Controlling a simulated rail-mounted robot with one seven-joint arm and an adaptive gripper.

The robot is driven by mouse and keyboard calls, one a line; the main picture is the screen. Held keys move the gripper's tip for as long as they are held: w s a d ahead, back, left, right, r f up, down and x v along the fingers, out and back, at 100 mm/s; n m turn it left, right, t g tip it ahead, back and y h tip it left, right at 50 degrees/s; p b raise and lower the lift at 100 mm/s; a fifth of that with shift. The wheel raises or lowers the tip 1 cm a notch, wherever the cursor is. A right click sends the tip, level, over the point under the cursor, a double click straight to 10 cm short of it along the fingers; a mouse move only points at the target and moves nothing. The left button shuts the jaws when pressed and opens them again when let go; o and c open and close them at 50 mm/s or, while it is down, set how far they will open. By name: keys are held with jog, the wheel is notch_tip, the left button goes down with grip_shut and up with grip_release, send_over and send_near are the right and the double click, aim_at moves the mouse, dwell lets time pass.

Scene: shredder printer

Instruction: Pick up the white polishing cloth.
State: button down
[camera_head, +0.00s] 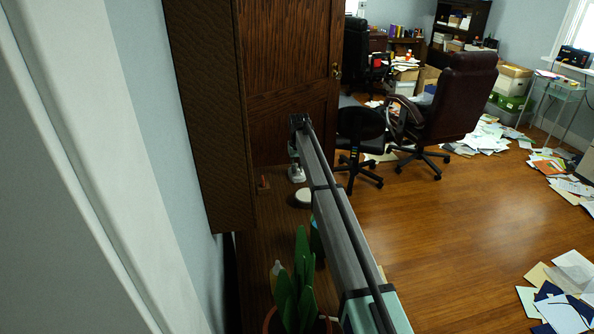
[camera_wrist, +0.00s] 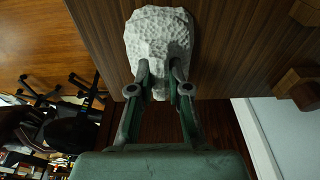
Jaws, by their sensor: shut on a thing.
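The white polishing cloth (camera_wrist: 158,38) is a lumpy, dimpled white piece at the top of the wrist view, against a dark wood surface. My gripper (camera_wrist: 161,90) has both fingertips at the cloth's near edge. The fingers are shut on that edge, and most of the cloth extends beyond them. Whether the cloth still touches the wood is not clear. In the head view, my arm reaches over the dark wooden top, and its far end is small and partly hidden.
A round pale thing (camera_head: 303,197) lies on the wooden top (camera_head: 262,222) beside my arm. A potted green plant (camera_head: 296,285) stands near the front. A tall dark wood cabinet (camera_head: 208,110) rises at the left. Brown wooden blocks (camera_wrist: 300,85) show in the wrist view. Office chairs (camera_head: 452,95) stand beyond.

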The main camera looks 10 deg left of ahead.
aim_at(297, 167)
jog(key=shift+f, duration=0.15)
notch_tip(297, 167, up, 20)
jog(key=b, duration=0.3)
jog(key=shift+b, duration=0.4)
jog(key=c, duration=1.9)
grip_release()
jog(key=shift+f, duration=0.1)
grip_shut()
